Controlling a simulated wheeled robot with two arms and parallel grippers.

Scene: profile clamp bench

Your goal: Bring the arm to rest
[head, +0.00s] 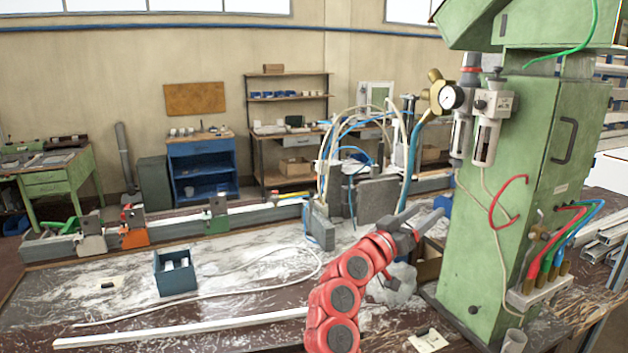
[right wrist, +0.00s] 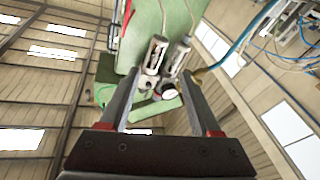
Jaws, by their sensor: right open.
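My right arm, with red joints, rises from the bottom of the head view. Its grey gripper (head: 428,222) is above the bench, just left of the green cabinet (head: 520,200). In the right wrist view the two dark fingers (right wrist: 162,80) stand wide apart with nothing held between them. That camera looks upward past the fingers to the cabinet (right wrist: 165,25), the filter units and the roof. My left arm and gripper are not in view.
A bench (head: 250,265) with white dust spans the front. On it are a blue box (head: 174,281), a long white profile (head: 180,329) and a pale hose. Clamps sit on the rail (head: 165,222) behind. The gauge (head: 451,97) and hoses are close above my gripper.

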